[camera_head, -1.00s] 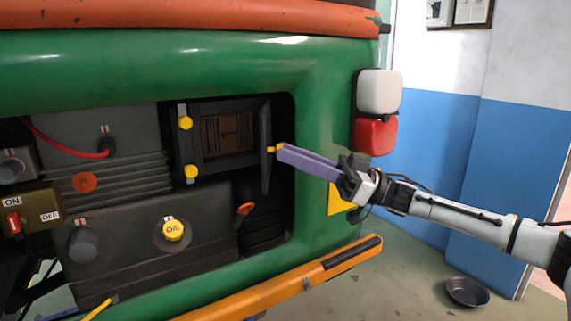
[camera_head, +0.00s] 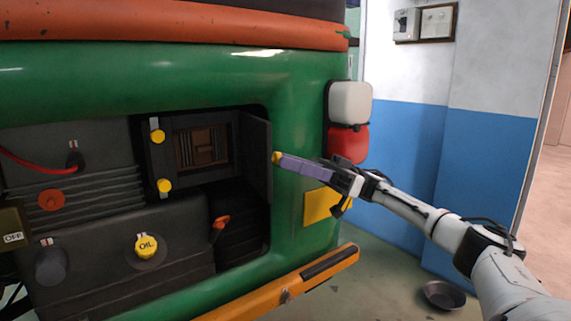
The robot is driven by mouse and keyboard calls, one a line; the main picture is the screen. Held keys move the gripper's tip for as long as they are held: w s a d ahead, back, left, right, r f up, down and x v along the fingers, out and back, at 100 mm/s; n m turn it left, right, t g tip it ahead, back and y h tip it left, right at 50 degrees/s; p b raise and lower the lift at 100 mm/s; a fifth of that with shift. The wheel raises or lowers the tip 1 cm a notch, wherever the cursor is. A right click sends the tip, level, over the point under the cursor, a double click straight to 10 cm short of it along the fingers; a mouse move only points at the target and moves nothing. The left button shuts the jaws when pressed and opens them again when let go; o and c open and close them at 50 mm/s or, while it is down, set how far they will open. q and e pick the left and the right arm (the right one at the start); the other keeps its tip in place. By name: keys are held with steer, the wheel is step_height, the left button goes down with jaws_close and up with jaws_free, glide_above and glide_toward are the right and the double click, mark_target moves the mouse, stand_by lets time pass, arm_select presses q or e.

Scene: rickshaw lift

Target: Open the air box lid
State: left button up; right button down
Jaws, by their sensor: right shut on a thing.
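The air box (camera_head: 168,161) sits in the dark engine bay of the green rickshaw, its brown filter (camera_head: 202,147) exposed. Its dark lid (camera_head: 257,158) stands swung out to the right, seen nearly edge-on. Two yellow clips (camera_head: 158,136) are on the box's left side. My right gripper (camera_head: 282,159), with long purple fingers, is shut on a small yellow knob (camera_head: 276,157) at the lid's outer side. My left gripper is not in view.
A yellow OIL cap (camera_head: 146,246) and an orange-handled part (camera_head: 221,222) are below the box. The orange bumper (camera_head: 285,292) juts out below the bay. A dark pan (camera_head: 444,295) lies on the floor at right.

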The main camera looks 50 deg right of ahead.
steer(key=c, duration=1.6)
jaws_free()
